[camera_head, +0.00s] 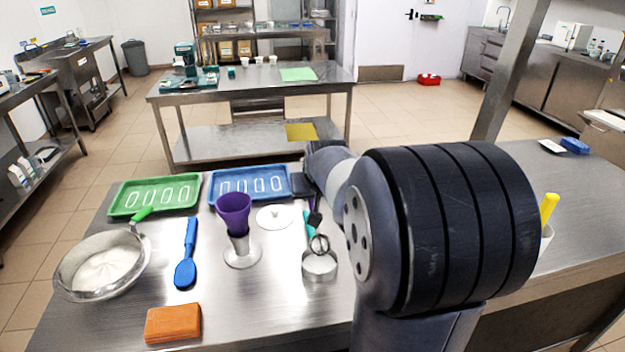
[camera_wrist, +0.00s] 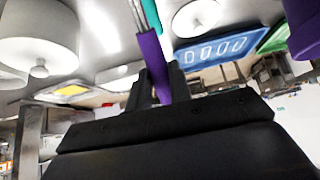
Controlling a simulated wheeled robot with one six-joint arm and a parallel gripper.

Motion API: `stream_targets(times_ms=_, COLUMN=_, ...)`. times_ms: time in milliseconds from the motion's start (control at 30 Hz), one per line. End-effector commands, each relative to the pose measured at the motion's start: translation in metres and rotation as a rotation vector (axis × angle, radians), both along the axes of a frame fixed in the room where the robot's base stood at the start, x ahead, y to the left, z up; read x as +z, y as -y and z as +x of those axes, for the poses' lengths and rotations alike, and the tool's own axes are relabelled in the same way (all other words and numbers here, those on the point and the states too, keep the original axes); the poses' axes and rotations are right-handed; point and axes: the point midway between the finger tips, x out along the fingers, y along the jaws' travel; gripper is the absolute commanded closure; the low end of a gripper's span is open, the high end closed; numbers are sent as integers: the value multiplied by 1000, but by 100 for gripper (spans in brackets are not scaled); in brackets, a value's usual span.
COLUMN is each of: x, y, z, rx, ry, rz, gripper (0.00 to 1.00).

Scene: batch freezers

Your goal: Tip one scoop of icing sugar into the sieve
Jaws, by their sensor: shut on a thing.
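A wide metal bowl or sieve (camera_head: 72,284) with a green handle (camera_head: 141,214) stands at the left of the table; a pale patch shows inside, and I cannot tell mesh from powder. My gripper (camera_wrist: 156,88) is shut on a purple handle (camera_wrist: 152,50) with a teal part beyond it. In the head view a teal piece (camera_head: 308,226) shows by the dark fingers, right of the white lid (camera_head: 268,222). The scoop's bowl is not clearly visible.
A blue spatula (camera_head: 187,265), orange sponge (camera_head: 172,323), green tray (camera_head: 122,206) and blue tray (camera_head: 216,193) lie around. My arm hides the table's right part. The front middle is clear.

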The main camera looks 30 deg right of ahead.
Motion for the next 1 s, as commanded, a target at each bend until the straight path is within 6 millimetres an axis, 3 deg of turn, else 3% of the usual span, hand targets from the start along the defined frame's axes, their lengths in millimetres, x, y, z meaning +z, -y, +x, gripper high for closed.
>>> stream_targets(times_ms=367, x=-7, y=4, z=15, rx=-1, ry=-165, rz=47, gripper=100)
stream_targets(times_ms=1000, x=-44, y=10, z=34, rx=1, ry=-502, rz=144, gripper=100)
